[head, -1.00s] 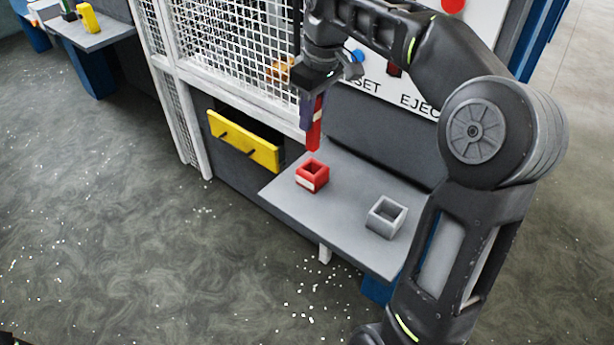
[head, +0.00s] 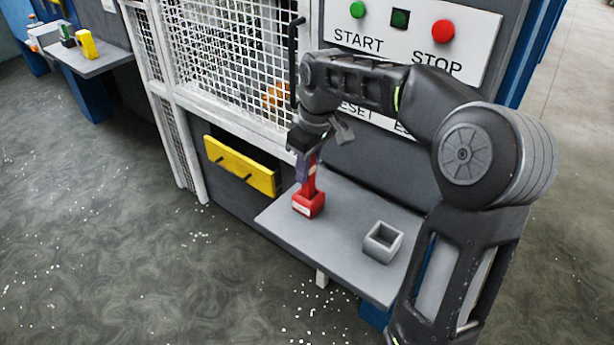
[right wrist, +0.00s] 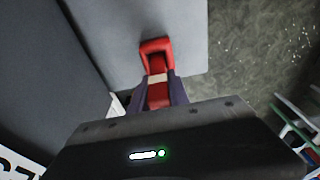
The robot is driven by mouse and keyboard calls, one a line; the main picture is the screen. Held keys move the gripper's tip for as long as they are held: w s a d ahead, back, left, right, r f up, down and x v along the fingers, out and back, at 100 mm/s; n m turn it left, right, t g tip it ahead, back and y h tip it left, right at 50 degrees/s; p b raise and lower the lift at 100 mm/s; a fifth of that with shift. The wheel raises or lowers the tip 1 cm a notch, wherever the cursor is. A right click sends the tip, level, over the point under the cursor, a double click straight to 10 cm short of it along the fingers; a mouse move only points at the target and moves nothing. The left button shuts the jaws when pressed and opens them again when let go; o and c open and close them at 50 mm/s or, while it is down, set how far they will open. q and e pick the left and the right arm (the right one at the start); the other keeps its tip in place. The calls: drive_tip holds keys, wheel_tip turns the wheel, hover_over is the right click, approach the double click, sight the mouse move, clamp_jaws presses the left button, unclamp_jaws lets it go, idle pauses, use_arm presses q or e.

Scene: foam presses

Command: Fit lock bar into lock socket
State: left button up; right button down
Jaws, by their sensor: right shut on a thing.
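The red lock bar (head: 310,185) is held upright by my right gripper (head: 305,165), which is shut on it. The bar's lower end is at the red lock socket (head: 308,204) on the grey shelf and appears to be inside its opening; how deep it sits I cannot tell. In the right wrist view the red bar (right wrist: 158,93) shows between the dark fingers, with a pale band across it. The red socket (right wrist: 155,46) lies just past it, with part of its opening hidden by the bar. My left gripper is not in view.
A grey square socket (head: 382,242) stands on the shelf (head: 345,230) to the right. Behind is a white mesh guard (head: 235,60) and a panel with START and STOP buttons (head: 400,35). A yellow bar (head: 240,165) is mounted at the left of the shelf.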

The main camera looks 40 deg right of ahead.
drive_tip(key=shift+f, duration=1.3)
drive_tip(key=shift+f, duration=0.2)
drive_tip(key=c, duration=1.2)
unclamp_jaws()
drive_tip(key=shift+c, duration=0.2)
drive_tip(key=shift+r, duration=0.1)
wheel_tip(320, 180, up, 12)
drive_tip(key=s, duration=0.1)
drive_tip(key=shift+s+d, duration=0.3)
drive_tip(key=shift+s, duration=0.1)
